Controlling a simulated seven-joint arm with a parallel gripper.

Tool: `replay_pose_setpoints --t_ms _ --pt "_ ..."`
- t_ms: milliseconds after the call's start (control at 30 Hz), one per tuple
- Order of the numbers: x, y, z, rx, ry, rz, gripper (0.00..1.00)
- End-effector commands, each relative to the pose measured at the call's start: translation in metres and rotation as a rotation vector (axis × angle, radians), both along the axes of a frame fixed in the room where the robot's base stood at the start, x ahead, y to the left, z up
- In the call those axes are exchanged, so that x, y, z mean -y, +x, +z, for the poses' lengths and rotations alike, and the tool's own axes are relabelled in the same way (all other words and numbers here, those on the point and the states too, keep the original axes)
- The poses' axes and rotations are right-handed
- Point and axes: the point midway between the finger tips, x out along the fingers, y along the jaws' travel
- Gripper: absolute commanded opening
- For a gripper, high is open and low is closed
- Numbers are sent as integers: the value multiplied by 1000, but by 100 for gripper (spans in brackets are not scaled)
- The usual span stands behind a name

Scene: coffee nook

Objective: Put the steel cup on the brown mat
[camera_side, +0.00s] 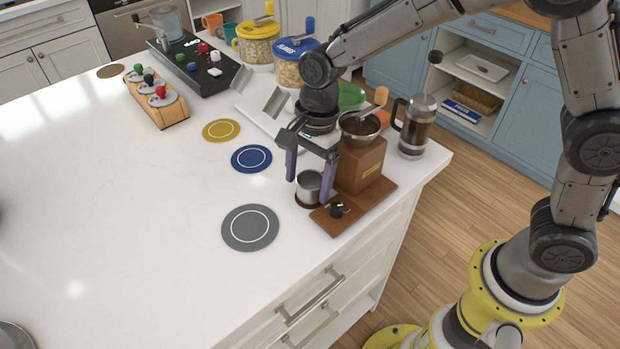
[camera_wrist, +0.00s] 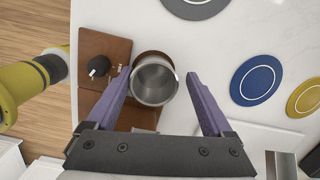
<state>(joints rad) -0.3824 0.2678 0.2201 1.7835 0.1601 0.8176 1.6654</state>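The steel cup (camera_side: 309,183) stands upright beside the wooden grinder, on or just over a dark brown round mat (camera_side: 298,201). In the wrist view the cup (camera_wrist: 154,82) looks empty, and a brown crescent of the mat (camera_wrist: 151,54) shows past its rim. The cup hides most of this mat. My gripper (camera_side: 308,191) is open, pointing down, with its purple fingers on either side of the cup.
The wooden grinder (camera_side: 361,166) and its base with a black knob (camera_side: 337,210) are close to the cup. Grey (camera_side: 250,228), blue (camera_side: 251,158) and yellow (camera_side: 221,130) mats lie bare. A French press (camera_side: 416,130) stands near the counter edge.

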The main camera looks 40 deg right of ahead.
Motion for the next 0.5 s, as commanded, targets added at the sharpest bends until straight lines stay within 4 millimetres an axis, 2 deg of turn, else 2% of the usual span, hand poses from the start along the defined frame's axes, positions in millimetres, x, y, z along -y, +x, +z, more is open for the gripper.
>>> replay_pose_setpoints --t_ms 33,233,367,500 --pt "2 -11 -16 -45 -15 1 95" --pt "2 -11 -12 -46 -15 0 95" --pt "2 -10 6 -44 -14 1 95" --pt "6 -8 37 -37 -11 0 95"
